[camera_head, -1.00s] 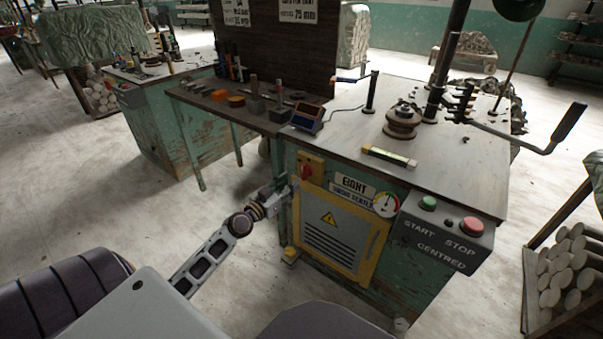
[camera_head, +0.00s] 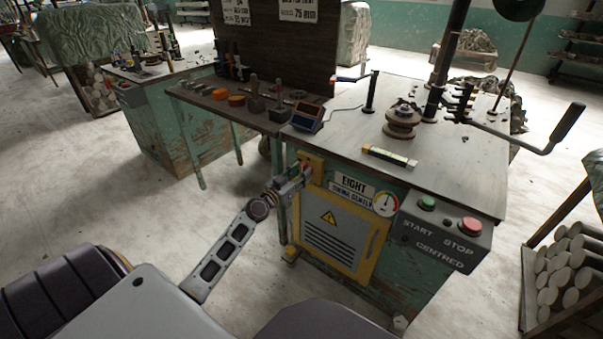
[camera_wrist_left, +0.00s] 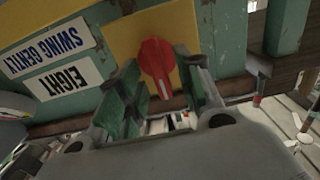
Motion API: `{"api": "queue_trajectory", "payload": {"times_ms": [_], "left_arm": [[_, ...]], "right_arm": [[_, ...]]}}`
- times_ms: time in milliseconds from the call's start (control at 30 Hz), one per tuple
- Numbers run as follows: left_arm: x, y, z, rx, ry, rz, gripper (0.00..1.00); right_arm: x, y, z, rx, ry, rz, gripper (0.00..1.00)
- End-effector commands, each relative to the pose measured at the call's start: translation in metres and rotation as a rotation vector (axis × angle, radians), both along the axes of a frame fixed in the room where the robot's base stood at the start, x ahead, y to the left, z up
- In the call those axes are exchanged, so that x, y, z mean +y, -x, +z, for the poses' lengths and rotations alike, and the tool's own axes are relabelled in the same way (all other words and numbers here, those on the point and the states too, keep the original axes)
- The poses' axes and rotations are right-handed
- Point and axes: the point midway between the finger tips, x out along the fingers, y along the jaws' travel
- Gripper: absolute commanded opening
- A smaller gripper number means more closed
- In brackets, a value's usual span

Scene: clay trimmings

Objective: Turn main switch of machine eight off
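The red main switch knob (camera_wrist_left: 157,58), with a white mark on its lower end, sits on a yellow plate (camera_wrist_left: 119,32) in the left wrist view. The plate also shows in the head view (camera_head: 317,169) on the front of machine eight, beside the "EIGHT" label (camera_head: 353,185); there my gripper mostly hides the knob. My left gripper (camera_wrist_left: 160,72) is open, with one finger on each side of the knob. I cannot tell whether either finger touches it. In the head view my left gripper (camera_head: 302,174) is right at the switch. My right gripper is not in view.
Right of the switch are a dial gauge (camera_head: 385,203) and a box with a green start button (camera_head: 427,202) and a red stop button (camera_head: 470,226). A yellow-framed vent panel (camera_head: 335,235) lies below. A tool bench (camera_head: 215,108) stands to the left.

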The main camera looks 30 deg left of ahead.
Motion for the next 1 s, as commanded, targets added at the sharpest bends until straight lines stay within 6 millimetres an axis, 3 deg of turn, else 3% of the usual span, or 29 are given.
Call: {"api": "queue_trajectory", "payload": {"times_ms": [567,867,1000], "left_arm": [[-0.0012,-0.0106,0.0002,0.000,-0.001,-0.001,0.36],[-0.0011,-0.0105,0.0003,0.000,0.000,-0.001,0.01],[-0.0011,-0.0104,0.0003,0.000,0.000,-0.001,0.00]], "right_arm": [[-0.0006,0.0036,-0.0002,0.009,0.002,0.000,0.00],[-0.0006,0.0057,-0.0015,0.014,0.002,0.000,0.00],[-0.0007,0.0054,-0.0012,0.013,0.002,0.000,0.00]]}}
